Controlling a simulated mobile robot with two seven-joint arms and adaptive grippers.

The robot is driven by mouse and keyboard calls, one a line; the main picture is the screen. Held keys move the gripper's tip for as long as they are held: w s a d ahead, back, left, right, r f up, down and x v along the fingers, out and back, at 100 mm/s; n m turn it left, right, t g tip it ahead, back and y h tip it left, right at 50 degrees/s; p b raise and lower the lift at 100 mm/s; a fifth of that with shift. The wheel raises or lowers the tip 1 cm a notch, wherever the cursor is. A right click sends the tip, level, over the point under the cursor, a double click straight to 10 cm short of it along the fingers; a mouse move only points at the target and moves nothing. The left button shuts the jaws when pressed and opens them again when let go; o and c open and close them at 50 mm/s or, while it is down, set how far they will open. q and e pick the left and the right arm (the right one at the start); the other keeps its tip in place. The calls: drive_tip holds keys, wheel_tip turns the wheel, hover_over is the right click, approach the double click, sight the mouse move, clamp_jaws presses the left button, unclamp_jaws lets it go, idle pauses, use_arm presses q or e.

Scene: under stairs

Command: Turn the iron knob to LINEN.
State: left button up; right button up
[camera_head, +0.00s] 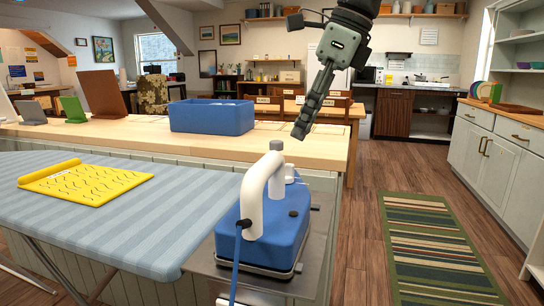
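The iron (264,236) has a blue body and a white arched handle (254,192). It sits on a metal rest (205,262) at the right end of the striped ironing board (120,225). I cannot tell which part is the knob, and no LINEN mark is readable. My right gripper (300,132) hangs above and beyond the iron, apart from it, fingers pointing down. Its fingers overlap edge-on. My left gripper is out of view.
A yellow patterned board (83,183) lies on the ironing board. A blue bin (212,116) stands on the wooden counter (300,150) behind. The iron's blue cord (236,275) runs toward me. Open floor with a striped rug (435,250) lies to the right.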

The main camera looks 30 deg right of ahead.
sight(290, 164)
drive_tip(key=x, duration=0.7)
drive_tip(key=shift+f, duration=0.3)
clamp_jaws()
